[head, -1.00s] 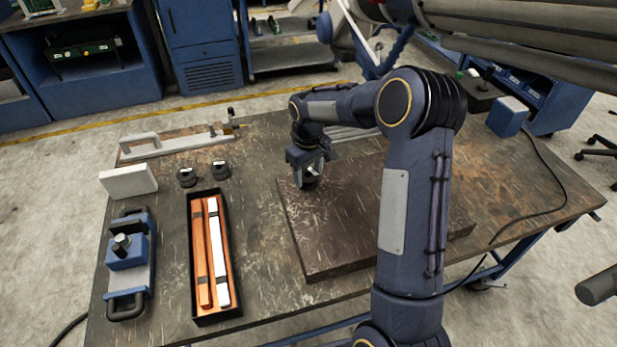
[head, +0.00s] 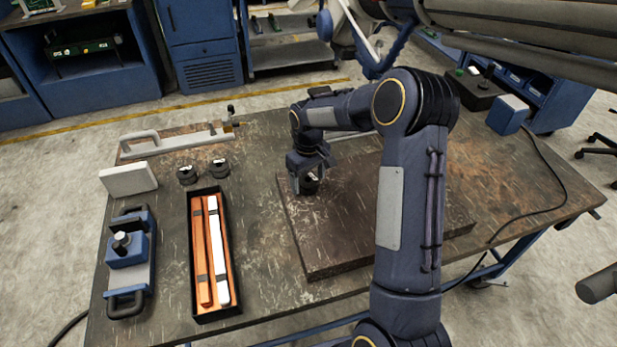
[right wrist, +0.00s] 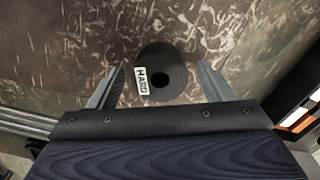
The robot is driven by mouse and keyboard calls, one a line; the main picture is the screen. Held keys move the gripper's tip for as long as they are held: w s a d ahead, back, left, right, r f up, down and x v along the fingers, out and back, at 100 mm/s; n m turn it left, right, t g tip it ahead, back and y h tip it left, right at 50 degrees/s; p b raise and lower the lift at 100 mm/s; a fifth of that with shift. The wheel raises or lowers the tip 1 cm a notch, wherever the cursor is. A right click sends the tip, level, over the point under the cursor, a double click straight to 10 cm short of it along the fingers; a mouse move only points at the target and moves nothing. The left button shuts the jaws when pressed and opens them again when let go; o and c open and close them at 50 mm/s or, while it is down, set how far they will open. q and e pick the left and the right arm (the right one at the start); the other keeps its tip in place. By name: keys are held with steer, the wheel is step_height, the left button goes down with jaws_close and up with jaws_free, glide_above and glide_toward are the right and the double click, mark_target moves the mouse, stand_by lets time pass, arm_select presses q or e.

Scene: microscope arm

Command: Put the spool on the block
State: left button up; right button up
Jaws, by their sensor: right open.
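A short black spool (head: 310,184) with a centre hole and a white label reading "HARD" stands upright on the wide, dark flat block (head: 340,245). The spool also shows in the right wrist view (right wrist: 163,75), with the mottled brown surface under it. My right gripper (head: 308,182) is open, its fingers down on either side of the spool. In the right wrist view the fingers of the gripper (right wrist: 160,88) stand apart from the spool, with a gap on each side. My left gripper is not in view.
Two more small black spools (head: 218,168) stand on the table left of the block. Near them are a white box (head: 128,179), a black tray (head: 237,308) with orange and white bars, and a blue handled device (head: 127,252). A blue box (head: 507,115) stands at right.

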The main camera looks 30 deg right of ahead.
step_height(320, 180, up, 12)
steer(key=shift+r, duration=0.15)
stand_by(0.3)
stand_by(0.4)
